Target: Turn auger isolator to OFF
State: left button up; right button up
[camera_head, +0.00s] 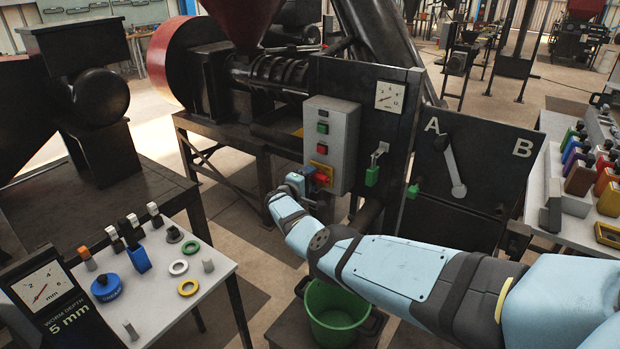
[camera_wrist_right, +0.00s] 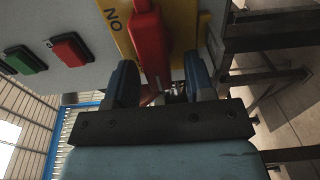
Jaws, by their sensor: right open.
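The auger isolator is a red handle (camera_head: 322,179) on a yellow plate (camera_head: 319,164), low on the front of the grey control box (camera_head: 341,131). In the right wrist view the red handle (camera_wrist_right: 148,42) lies along the plate (camera_wrist_right: 181,35), where the letters ON show turned sideways. My right gripper (camera_head: 305,183) is at the isolator, with its arm coming from the lower right. In the wrist view its dark blue fingers (camera_wrist_right: 161,78) stand apart on either side of the handle's lower end, with gaps showing. Whether either finger touches it I cannot tell. My left gripper is out of view.
Green (camera_head: 322,128) and red (camera_head: 321,149) buttons sit above the isolator. A lever with a green grip (camera_head: 372,176) hangs right of the box. A green bucket (camera_head: 336,313) stands below my arm. A table (camera_head: 205,262) with small parts is at left.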

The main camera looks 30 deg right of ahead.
jog(key=p+v, duration=0.5)
jog(key=v, duration=0.8)
jog(key=shift+a+p, duration=0.3)
jog(key=shift+p, duration=0.1)
jog(key=shift+s, duration=0.15)
jog(key=shift+a, duration=0.1)
